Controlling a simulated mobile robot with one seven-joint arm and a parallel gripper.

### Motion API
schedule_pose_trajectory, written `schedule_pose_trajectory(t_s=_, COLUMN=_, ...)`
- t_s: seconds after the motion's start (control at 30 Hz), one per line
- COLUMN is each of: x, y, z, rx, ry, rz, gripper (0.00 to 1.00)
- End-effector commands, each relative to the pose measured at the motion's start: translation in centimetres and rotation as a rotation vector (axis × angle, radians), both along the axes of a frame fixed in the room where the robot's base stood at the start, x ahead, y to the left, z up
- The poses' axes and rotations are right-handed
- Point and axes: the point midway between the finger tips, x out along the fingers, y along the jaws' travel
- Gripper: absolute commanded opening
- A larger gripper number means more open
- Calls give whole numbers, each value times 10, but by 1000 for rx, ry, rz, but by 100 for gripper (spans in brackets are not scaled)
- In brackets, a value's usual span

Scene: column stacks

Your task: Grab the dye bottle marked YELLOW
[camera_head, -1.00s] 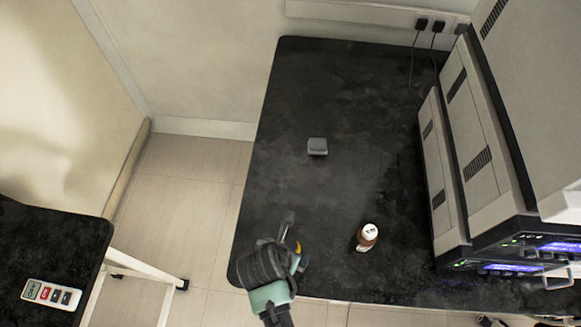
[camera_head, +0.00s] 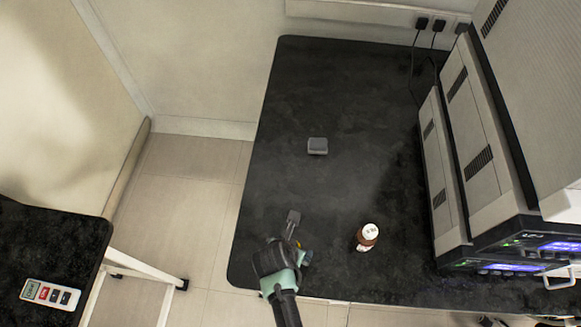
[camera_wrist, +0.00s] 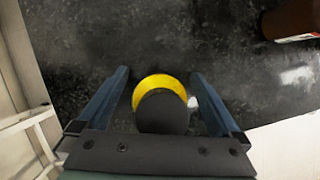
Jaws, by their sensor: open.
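A small bottle-like thing with a dark round top and a yellow part (camera_wrist: 160,82) stands between my fingers in the wrist view. I cannot read any marking on it. In the head view it is mostly hidden by my gripper (camera_head: 293,232). My gripper (camera_wrist: 160,76) is open, with one finger on each side of the yellow thing and a gap showing on both sides. A brown bottle with a white cap (camera_head: 368,234) stands on the black table to the right of my gripper. Part of it shows at the top right of the wrist view (camera_wrist: 290,20).
A small grey box (camera_head: 317,146) lies mid-table on the black table (camera_head: 300,90). Grey equipment with lit panels (camera_head: 470,170) lines the right side. A panel with coloured buttons (camera_head: 50,294) lies on another black surface at lower left. The far table is clear.

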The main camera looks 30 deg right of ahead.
Motion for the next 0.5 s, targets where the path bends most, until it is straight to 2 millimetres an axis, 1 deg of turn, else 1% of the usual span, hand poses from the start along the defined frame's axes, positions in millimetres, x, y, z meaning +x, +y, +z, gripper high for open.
schedule_pose_trajectory(t_s=0.03, x=0, y=0, z=0, rx=0, ry=0, rz=0, gripper=100)
schedule_pose_trajectory(t_s=0.07, x=0, y=0, z=0, rx=0, ry=0, rz=0, gripper=96)
schedule_pose_trajectory(t_s=0.2, x=0, y=0, z=0, rx=0, ry=0, rz=0, gripper=71)
schedule_pose_trajectory(t_s=0.47, x=0, y=0, z=0, rx=0, ry=0, rz=0, gripper=24)
schedule_pose_trajectory(t_s=0.5, x=0, y=0, z=0, rx=0, ry=0, rz=0, gripper=17)
